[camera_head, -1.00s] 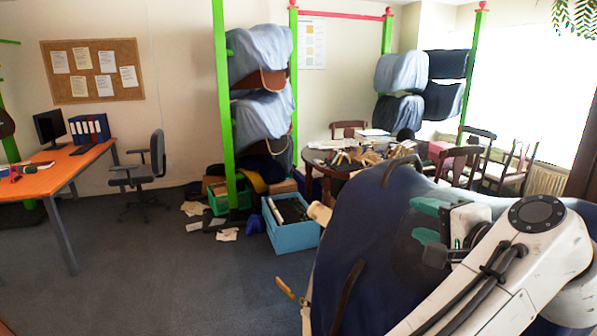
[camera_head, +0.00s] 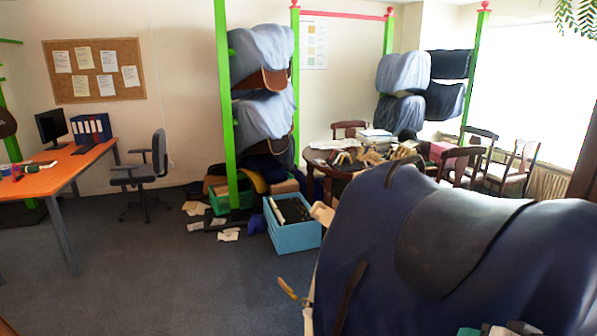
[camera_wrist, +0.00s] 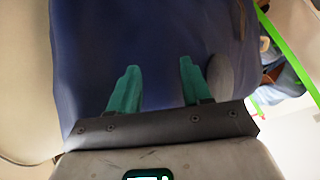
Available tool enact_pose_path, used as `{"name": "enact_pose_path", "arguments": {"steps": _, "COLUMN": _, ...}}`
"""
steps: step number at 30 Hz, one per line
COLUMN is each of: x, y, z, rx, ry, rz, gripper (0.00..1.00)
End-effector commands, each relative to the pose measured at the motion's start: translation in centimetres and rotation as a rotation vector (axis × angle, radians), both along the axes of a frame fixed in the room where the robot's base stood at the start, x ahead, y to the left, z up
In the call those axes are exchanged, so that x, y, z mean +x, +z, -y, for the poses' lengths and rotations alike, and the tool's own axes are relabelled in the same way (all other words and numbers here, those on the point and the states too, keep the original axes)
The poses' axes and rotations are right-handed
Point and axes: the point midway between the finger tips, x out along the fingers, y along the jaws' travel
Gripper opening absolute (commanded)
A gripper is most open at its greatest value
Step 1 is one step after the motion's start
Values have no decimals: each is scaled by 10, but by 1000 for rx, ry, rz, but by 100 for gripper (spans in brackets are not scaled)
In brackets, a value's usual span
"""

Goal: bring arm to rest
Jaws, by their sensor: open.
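My gripper (camera_wrist: 158,92) shows in the wrist view with two green fingers apart and nothing between them. The blue saddle or covered saddle form (camera_wrist: 150,35) fills the view behind the fingers; whether they touch it I cannot tell. In the head view the same large dark blue form (camera_head: 455,250) stands at the lower right, with a darker flap (camera_head: 455,240) on its side. Only a small green and white piece of my arm shows at the bottom edge there. The gripper's fingers are hidden in the head view.
A blue crate (camera_head: 293,238) sits on the floor left of the blue form, with scattered papers nearby. A round table (camera_head: 318,166) with chairs is behind. Racks with covered saddles (camera_head: 262,55) stand at the back. An orange desk (camera_head: 45,180) is far left.

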Motion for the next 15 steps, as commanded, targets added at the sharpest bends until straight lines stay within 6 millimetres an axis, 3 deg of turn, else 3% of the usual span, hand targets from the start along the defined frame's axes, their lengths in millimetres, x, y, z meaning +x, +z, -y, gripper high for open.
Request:
{"name": "enact_pose_path", "arguments": {"steps": 1, "x": -17, "y": -23, "z": 6, "rx": -48, "ry": 19, "rz": -58, "gripper": 48}}
{"name": "enact_pose_path", "arguments": {"steps": 8, "x": -102, "y": -113, "z": 11, "rx": -198, "ry": 148, "rz": -311, "gripper": 48}}
{"name": "enact_pose_path", "arguments": {"steps": 15, "x": -212, "y": -193, "z": -7, "rx": -238, "ry": 307, "rz": -570, "gripper": 48}}
